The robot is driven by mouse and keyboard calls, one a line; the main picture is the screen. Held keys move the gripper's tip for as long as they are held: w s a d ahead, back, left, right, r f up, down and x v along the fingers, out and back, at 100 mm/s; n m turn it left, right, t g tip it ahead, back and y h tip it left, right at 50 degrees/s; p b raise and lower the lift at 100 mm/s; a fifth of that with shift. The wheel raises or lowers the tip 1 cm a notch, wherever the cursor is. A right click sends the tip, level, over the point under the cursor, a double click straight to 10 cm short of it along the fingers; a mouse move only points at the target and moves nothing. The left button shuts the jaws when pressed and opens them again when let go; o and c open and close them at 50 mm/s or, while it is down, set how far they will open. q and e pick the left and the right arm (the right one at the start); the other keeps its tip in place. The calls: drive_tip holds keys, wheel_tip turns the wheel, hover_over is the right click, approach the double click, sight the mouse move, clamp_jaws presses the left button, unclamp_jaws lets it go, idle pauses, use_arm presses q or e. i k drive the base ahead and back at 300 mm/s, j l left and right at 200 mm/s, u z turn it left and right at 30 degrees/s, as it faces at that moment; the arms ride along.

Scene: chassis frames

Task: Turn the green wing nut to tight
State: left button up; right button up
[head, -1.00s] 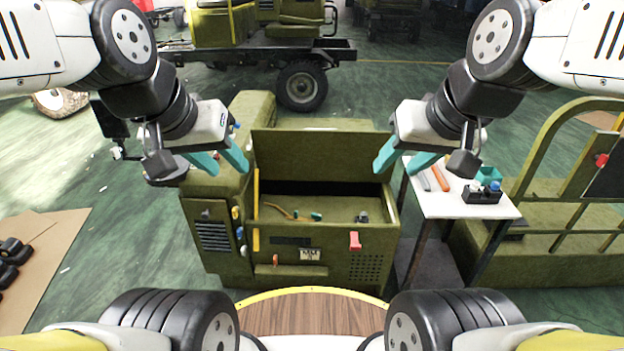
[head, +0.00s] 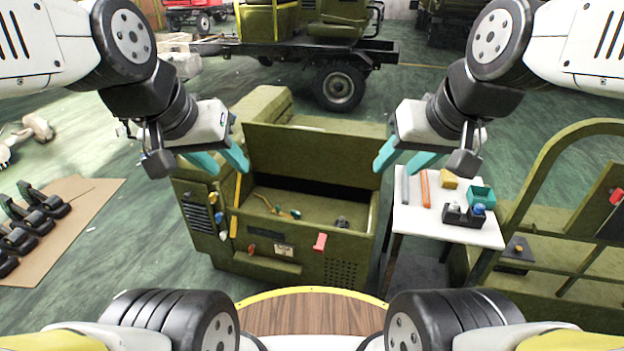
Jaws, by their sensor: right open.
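An olive-green chassis box (head: 300,262) stands in front of me with its lid raised. Inside it, toward the middle, a small green part (head: 295,214), which looks like the green wing nut, sits close to a wire. It is too small to tell how it is turned. My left gripper (head: 230,169) is open and empty above the box's left part. My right gripper (head: 395,170) is open and empty above the box's right edge. Both are well apart from the green part.
A white side table (head: 427,222) right of the box holds a teal container (head: 481,196), a black holder (head: 463,214) and tools. A red handle (head: 320,241) is on the box's front. A green frame stands at far right.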

sight(296, 216)
drive_tip(key=i+j+u, duration=0.1)
drive_tip(key=i, duration=0.9)
